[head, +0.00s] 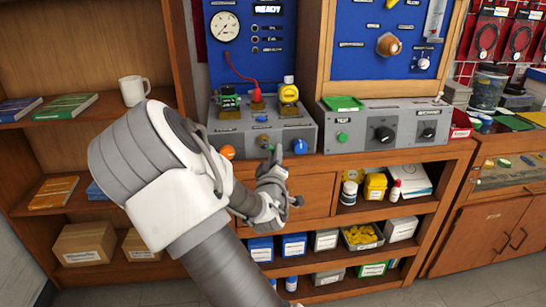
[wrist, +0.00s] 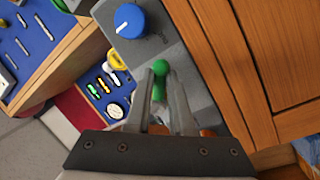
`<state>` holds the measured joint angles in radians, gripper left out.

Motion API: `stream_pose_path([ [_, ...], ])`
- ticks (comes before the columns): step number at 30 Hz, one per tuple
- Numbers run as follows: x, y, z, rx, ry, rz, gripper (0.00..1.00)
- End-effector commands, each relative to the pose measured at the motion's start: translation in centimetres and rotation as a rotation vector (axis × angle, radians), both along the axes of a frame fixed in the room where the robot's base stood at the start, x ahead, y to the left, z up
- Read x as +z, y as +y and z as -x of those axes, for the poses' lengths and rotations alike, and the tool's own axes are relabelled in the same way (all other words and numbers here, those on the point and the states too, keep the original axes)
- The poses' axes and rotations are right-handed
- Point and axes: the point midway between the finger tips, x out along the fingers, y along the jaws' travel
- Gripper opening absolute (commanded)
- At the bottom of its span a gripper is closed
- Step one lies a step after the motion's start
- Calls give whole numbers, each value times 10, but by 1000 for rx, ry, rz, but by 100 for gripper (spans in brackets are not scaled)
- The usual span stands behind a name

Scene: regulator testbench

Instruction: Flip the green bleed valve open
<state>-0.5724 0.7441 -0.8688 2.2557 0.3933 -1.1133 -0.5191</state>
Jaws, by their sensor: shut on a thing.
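The green bleed valve (wrist: 160,70) shows in the wrist view as a small rounded green handle on the front face of the grey bench box. My gripper (wrist: 160,82) is shut on it, with one finger on each side. In the head view my gripper (head: 271,157) reaches the front of the grey box (head: 212,138), between an orange knob and a blue knob. The valve is mostly hidden there by my fingers, and its exact angle is hard to tell.
The blue knob (wrist: 130,20) is close beside my fingers, and the orange knob (head: 228,152) is on the other side. A gauge with a yellow body (head: 289,94) and a red fitting (head: 256,96) stand on top of the box. Wooden drawers (wrist: 250,60) lie below the box face.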

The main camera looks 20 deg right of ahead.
Motion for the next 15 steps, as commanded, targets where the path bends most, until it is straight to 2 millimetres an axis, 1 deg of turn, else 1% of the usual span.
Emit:
stream_pose_path([
  [3, 1, -1, 0, 1, 15, 52, 0],
  [11, 2, -1, 0, 1, 17, 59, 0],
  [12, 2, -1, 0, 1, 17, 59, 23],
  [14, 2, -1, 0, 1, 17, 59, 33],
  [15, 2, -1, 0, 1, 17, 59, 41],
])
